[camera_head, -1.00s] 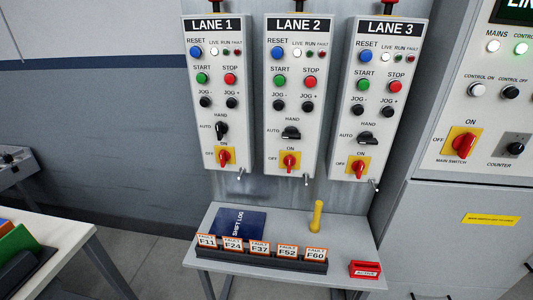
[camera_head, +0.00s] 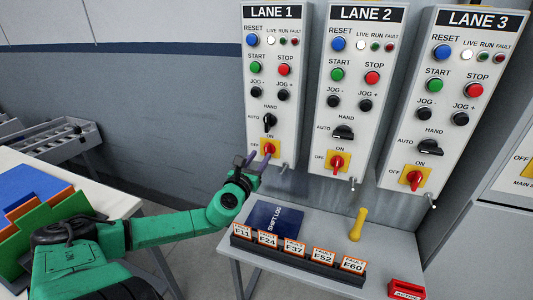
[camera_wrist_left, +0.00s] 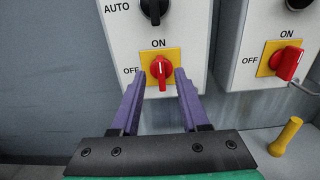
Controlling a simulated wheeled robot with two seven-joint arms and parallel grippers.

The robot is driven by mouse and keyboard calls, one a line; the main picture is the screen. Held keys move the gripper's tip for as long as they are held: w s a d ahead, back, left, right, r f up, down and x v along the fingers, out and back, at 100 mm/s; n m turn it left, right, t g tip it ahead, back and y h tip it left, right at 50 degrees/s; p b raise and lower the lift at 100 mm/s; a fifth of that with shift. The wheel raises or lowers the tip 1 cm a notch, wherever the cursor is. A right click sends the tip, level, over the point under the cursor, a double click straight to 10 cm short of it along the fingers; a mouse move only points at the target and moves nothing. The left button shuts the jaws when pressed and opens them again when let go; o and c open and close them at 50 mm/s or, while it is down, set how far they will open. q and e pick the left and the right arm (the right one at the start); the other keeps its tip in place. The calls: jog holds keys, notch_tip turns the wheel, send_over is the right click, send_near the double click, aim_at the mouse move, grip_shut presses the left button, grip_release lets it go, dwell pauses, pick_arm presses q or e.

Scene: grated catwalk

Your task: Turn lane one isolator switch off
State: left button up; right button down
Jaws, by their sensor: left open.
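The lane one isolator switch (camera_head: 268,149) is a red rotary handle on a yellow plate at the bottom of the LANE 1 panel (camera_head: 272,95). In the left wrist view the red handle (camera_wrist_left: 161,70) stands upright, pointing to ON, with OFF marked at its left. My left gripper (camera_head: 252,158) is in front of it. Its purple fingers (camera_wrist_left: 156,92) are open, one on each side of the handle and slightly below it. Whether they touch the handle cannot be told. My right gripper is not in view.
The LANE 2 panel (camera_head: 362,95) and LANE 3 panel (camera_head: 459,100) stand to the right with similar red switches. Below is a shelf (camera_head: 320,222) with a blue shift log (camera_head: 277,221), fault cards (camera_head: 295,248) and a yellow handle (camera_head: 357,224).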

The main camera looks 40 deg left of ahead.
aim_at(266, 148)
pick_arm(q)
jog(key=x, duration=0.5)
grip_shut()
